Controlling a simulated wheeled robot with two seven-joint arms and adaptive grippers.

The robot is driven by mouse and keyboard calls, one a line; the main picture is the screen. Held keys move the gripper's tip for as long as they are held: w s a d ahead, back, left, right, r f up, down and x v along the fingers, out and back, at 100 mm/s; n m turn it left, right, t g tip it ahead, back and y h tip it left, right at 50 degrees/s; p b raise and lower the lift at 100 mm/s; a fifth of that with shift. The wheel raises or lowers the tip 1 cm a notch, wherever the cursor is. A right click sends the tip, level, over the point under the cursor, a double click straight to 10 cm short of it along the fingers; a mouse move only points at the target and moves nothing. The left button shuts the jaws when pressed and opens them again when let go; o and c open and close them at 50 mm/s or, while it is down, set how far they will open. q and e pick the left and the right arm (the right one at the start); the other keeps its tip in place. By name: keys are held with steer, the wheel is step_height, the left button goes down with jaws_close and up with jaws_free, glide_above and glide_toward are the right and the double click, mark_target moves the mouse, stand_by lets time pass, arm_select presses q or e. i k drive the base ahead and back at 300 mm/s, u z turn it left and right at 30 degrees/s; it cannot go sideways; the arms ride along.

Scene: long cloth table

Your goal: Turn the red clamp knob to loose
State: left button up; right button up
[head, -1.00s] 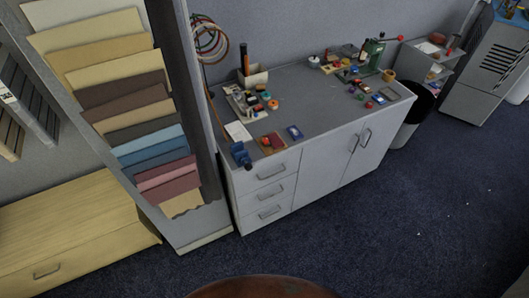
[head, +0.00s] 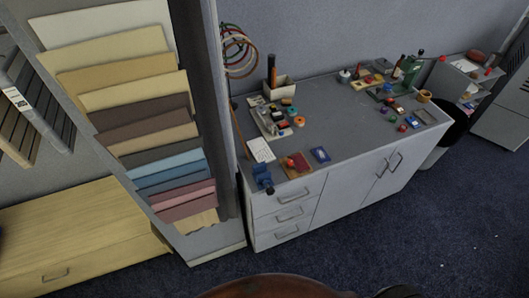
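No red clamp knob can be made out for certain in the head view. A small blue clamp-like thing (head: 263,175) stands at the near left corner of the grey workbench (head: 335,125). A red item lies on a brown square board (head: 296,165) beside it; its kind is too small to tell. A green machine (head: 408,70) with a red-tipped lever stands at the bench's far end. Neither of my grippers is in view.
A rack of coloured cloth samples (head: 140,110) stands at the left, beside a low wooden drawer unit (head: 80,235). A dark bin (head: 445,135) stands at the bench's right end.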

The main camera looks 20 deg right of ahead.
mark_target(290, 164)
steer(key=u, duration=0.15)
steer(key=i, duration=0.6)
steer(key=z, duration=0.7)
steer(key=i, duration=0.4)
steer(key=z, duration=0.5)
